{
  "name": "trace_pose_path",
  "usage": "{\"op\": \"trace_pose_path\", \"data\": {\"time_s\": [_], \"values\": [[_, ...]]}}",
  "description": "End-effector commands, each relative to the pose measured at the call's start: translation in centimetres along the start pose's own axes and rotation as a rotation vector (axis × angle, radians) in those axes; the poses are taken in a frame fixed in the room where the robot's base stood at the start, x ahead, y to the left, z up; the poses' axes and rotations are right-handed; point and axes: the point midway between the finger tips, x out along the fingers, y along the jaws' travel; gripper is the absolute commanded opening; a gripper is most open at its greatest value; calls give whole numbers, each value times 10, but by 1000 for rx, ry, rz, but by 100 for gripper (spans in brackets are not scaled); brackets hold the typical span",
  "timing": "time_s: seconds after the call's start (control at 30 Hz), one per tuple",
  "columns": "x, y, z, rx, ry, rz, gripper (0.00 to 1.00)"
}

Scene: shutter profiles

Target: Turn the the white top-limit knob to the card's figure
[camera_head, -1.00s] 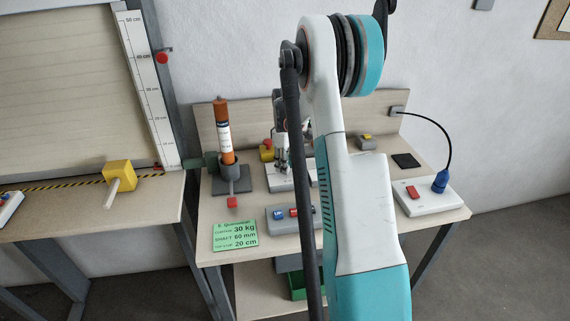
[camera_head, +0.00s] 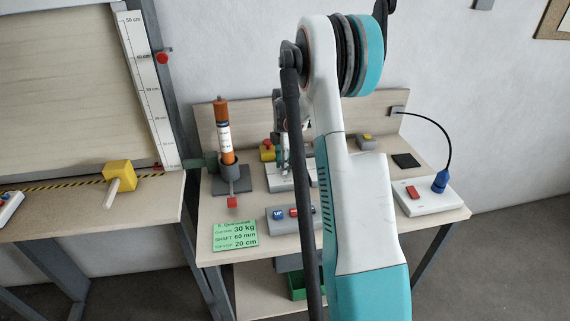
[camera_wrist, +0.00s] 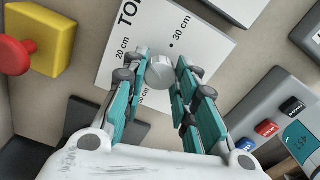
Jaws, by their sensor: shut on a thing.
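The white top-limit knob (camera_wrist: 159,73) sits on a white plate (camera_wrist: 211,36) with printed marks; "20 cm", "30 cm" and part of "TOP" are readable in the wrist view. My gripper (camera_wrist: 161,66) is shut on the knob, with a finger on each side. The knob's pointer is not clear to me. In the head view my gripper (camera_head: 284,168) is over the plate (camera_head: 279,184), partly behind my arm, and the knob is hidden. The green card (camera_head: 235,236) lies at the bench's front left and reads 30 kg, 60 mm and top 20 cm.
A yellow box with a red button (camera_wrist: 38,38) is left of the plate in the wrist view. A grey button box (camera_head: 282,223) stands in front of the plate. An orange tube (camera_head: 224,135) stands at the left, and a white switch box (camera_head: 427,203) at the right.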

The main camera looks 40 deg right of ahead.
Motion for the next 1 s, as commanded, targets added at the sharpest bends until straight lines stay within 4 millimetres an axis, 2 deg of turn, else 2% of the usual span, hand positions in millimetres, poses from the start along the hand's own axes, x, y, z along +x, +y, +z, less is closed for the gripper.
{"op": "trace_pose_path", "data": {"time_s": [0.5,1.0], "values": [[-1,1,0,-413,-1,2,3],[-1,1,0,-549,-1,2,3]]}}
